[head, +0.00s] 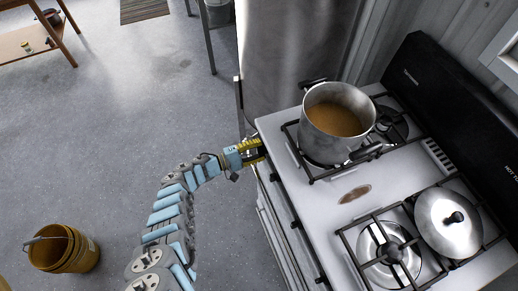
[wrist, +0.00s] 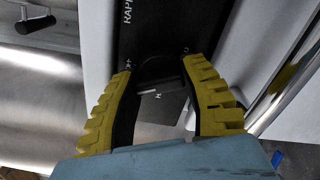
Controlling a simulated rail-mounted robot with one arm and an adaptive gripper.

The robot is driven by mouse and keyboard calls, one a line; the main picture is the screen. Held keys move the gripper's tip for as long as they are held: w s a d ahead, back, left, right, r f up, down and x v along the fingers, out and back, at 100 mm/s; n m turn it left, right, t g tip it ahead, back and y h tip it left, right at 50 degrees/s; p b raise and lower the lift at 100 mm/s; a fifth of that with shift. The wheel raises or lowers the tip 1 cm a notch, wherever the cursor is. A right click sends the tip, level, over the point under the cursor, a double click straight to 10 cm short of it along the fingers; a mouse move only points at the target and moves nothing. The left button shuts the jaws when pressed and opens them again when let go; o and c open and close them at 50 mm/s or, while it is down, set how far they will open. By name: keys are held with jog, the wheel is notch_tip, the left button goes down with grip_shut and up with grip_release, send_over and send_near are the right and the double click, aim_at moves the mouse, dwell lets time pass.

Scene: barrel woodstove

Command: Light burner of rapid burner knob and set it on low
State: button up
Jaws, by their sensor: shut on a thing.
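The rapid burner knob (wrist: 158,72) is dark and round with a raised grip bar, on the black front panel (wrist: 142,35) of the stove. Lettering beginning "RAPI" shows above it, and an "H" mark shows close by. My gripper (wrist: 160,82) has its yellow ribbed fingers on either side of the knob and is shut on it. In the head view my gripper (head: 252,151) is at the stove's front edge, and the knob is hidden there. The stove top (head: 318,206) is white. No flame is visible on any burner.
A metal pot (head: 338,117) of brown liquid stands on one grate near my gripper. A lid (head: 448,222) rests on a burner at the right, beside an empty burner (head: 388,256). The fridge (head: 298,45) stands close behind. A yellow bucket (head: 64,250) sits on open floor.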

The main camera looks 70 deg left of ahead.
jog(key=shift+n, duration=2.4)
jog(key=shift+n+b, duration=0.3)
jog(key=shift+n, duration=0.1)
jog(key=o, duration=0.9)
jog(key=shift+w, duration=0.1)
jog(key=s, duration=1.2)
jog(key=shift+a, duration=0.3)
